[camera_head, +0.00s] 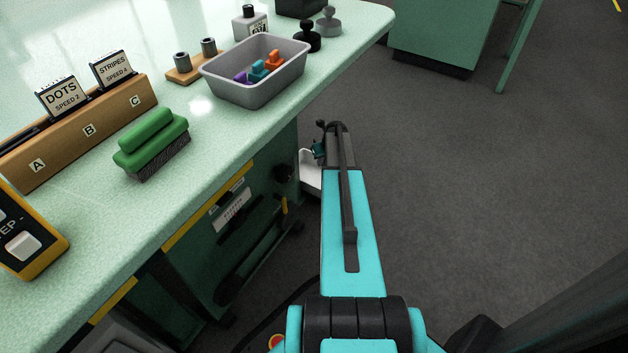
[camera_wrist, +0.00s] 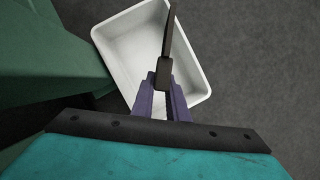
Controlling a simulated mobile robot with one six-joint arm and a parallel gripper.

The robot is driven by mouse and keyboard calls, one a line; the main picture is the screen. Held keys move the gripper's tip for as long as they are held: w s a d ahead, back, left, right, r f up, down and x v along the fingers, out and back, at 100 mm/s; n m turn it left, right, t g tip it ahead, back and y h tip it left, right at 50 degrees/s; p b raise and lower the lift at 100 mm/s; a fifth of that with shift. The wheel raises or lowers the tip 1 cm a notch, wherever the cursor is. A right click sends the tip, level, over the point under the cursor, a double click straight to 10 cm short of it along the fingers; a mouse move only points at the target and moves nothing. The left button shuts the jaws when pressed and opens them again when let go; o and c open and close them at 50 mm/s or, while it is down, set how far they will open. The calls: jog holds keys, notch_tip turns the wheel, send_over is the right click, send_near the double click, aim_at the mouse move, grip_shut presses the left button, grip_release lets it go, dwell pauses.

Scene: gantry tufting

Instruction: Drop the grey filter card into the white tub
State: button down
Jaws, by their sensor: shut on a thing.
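In the wrist view, my gripper (camera_wrist: 163,90) has its purple fingers shut on the dark grey filter card (camera_wrist: 169,36). The card is seen nearly edge-on as a thin strip, with a thicker dark block at the fingers. Behind and below it is the white tub (camera_wrist: 125,42), open and apparently empty where its inside shows. The card overlaps the tub's inside in this view; the height between them is hard to tell. In the head view, only a small part of the white tub (camera_head: 310,183) shows beside my arm, which hides most of it and my gripper.
A green bench stands left, carrying a grey bin (camera_head: 254,88) with colored pieces, a green brush (camera_head: 151,143), a wooden card rack (camera_head: 88,130) and stamps (camera_head: 307,36). The bench's edge and cabinet are close to the tub. The floor (camera_head: 480,170) to the right is clear.

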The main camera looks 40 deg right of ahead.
aim_at(323, 165)
jog(key=shift+f+b, duration=1.2)
jog(key=shift+f, duration=0.35)
jog(key=c, duration=1.7)
grip_release()
jog(key=shift+o, duration=0.2)
jog(key=shift+r, duration=0.1)
jog(key=p+v, duration=0.5)
jog(key=v, duration=0.8)
jog(key=shift+r, duration=0.3)
jog(key=shift+s, duration=0.2)
